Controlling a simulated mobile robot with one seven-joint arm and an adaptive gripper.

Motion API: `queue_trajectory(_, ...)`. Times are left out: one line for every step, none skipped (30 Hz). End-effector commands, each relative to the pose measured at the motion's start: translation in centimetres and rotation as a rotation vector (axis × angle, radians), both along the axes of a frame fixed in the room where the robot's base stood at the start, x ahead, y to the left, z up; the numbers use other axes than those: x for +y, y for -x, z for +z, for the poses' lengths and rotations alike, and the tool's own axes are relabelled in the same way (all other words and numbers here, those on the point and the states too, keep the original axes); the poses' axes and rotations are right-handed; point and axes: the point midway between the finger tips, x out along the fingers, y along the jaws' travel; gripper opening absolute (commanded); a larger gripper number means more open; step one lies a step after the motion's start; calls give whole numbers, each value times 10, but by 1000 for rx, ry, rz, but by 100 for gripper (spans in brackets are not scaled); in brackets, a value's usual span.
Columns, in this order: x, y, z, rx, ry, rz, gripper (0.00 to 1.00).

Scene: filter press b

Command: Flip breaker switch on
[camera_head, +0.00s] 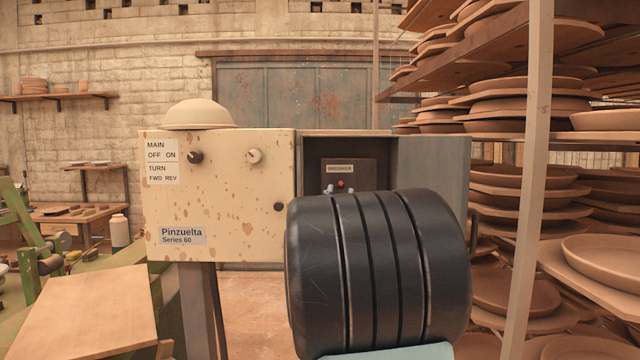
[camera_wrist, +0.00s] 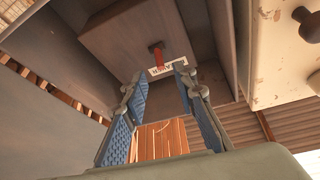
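The breaker is a dark box (camera_head: 349,176) in the open right compartment of the control cabinet, with a white label reading BREAKER. A small orange-red switch (camera_head: 340,184) shows below the label. In the wrist view the box (camera_wrist: 133,35) appears upside down, with the red switch (camera_wrist: 156,52) beside its label. My gripper (camera_wrist: 157,73) is open and empty, its blue-padded fingers pointing at the box. The switch lies beyond the fingertips, in line with the gap. I cannot tell whether they touch it, or which way it is set. My arm hides the compartment's lower part in the head view.
The spotted cream cabinet front (camera_head: 220,205) has knobs and labels. A bowl-like dome (camera_head: 198,114) sits on top. Shelves of clay dishes (camera_head: 530,190) and a post (camera_head: 531,180) stand farther right.

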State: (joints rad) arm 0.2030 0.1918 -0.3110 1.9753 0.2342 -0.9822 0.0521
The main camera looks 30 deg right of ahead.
Motion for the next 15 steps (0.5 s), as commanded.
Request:
queue_trajectory(-6, -7, 6, 0, 2, -1, 26)
queue_trajectory(-8, -11, 7, 1, 0, 0, 26)
queue_trajectory(-12, -15, 10, 1, 1, 1, 26)
queue_trajectory(-15, -18, 11, 1, 1, 1, 26)
queue_trajectory(-17, -21, 13, 1, 1, 1, 26)
queue_trajectory(-20, -24, 14, 1, 1, 1, 26)
queue_trajectory(-21, -26, 15, 1, 1, 1, 26)
queue_trajectory(-23, -28, 16, 1, 1, 1, 26)
queue_trajectory(-25, -30, 16, 2, 0, 1, 26)
queue_trajectory(-26, -32, 17, 2, 1, 2, 26)
queue_trajectory(-26, -33, 18, 1, 0, 2, 26)
queue_trajectory(-27, -34, 19, 0, 1, 2, 26)
queue_trajectory(-28, -34, 19, 0, 0, 2, 26)
queue_trajectory(-28, -35, 19, 0, 0, 2, 26)
queue_trajectory(-28, -35, 19, 0, 0, 2, 26)
